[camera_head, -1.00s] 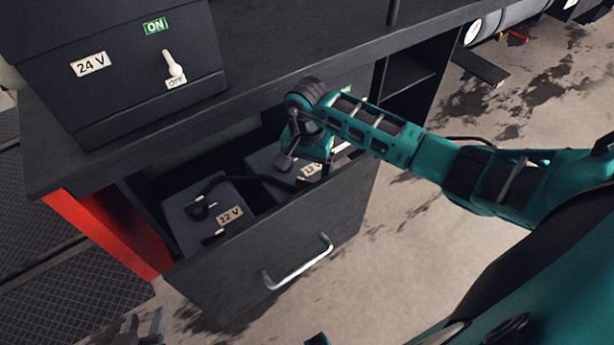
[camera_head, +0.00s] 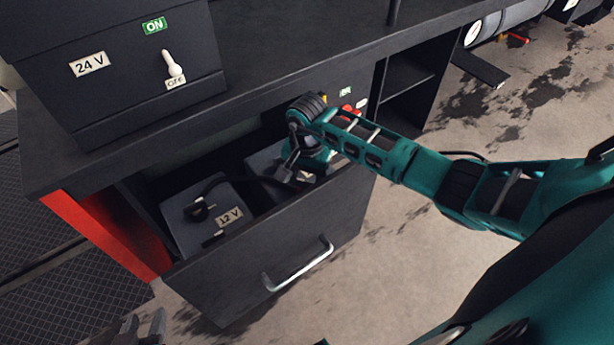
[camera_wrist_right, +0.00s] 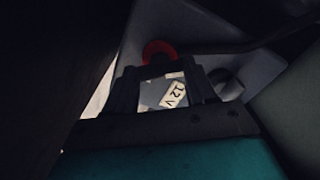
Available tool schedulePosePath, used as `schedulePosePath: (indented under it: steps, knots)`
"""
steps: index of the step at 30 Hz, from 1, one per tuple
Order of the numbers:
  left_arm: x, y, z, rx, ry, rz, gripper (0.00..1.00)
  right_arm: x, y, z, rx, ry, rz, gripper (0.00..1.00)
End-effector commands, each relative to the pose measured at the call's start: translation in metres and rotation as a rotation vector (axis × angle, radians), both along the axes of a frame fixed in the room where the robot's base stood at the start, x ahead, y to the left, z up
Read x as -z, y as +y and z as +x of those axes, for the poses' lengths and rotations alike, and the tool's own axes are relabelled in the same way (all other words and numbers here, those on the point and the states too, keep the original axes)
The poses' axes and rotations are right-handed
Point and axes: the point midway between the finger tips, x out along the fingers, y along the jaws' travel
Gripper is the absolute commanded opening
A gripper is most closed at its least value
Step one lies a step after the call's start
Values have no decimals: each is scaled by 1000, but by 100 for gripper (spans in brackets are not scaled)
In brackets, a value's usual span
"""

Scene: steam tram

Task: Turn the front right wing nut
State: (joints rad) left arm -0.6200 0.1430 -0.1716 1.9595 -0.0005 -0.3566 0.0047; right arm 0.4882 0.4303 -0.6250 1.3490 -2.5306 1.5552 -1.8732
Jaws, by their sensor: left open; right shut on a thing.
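The open drawer (camera_head: 262,242) holds two grey batteries with 12 V labels, a left one (camera_head: 180,228) and a right one (camera_head: 262,160). My right gripper (camera_head: 288,168) reaches down over the right battery. In the right wrist view its jaws (camera_wrist_right: 160,66) are shut at a red ring (camera_wrist_right: 158,50) on the battery top. The wing nut itself is hidden between the fingertips, so I cannot see its angle. The 12 V label (camera_wrist_right: 174,95) shows between the fingers. My left gripper (camera_head: 142,328) is open and empty at the lower left, outside the drawer.
A black cable (camera_head: 235,180) runs between the batteries. The bench top (camera_head: 290,50) overhangs the back of the drawer. A 24 V box with a switch (camera_head: 173,66) stands on the bench. The drawer handle (camera_head: 298,265) faces the clear floor. A red post (camera_head: 105,235) stands at the left.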

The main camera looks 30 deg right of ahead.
Motion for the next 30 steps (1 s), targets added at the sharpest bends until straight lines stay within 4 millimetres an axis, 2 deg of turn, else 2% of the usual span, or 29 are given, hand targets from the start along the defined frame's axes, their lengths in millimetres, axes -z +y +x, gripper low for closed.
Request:
schedulePosePath:
  steps: [1, 6, 17, 30]
  knots:
    - [0, 0, 0, 0, -1, 0, 43, 0, 0, 0, 0, 1, -1, 39]
    - [0, 0, 0, 0, -1, 0, 43, 0, -1, 0, 1, 0, -1, 25]
    - [4, 0, 0, 0, 1, 0, 43, 0, -2, 1, 73, -1, -6, 25]
    - [5, -4, 3, 7, 1, -8, 43, -1, -3, 1, 432, -2, -5, 25]
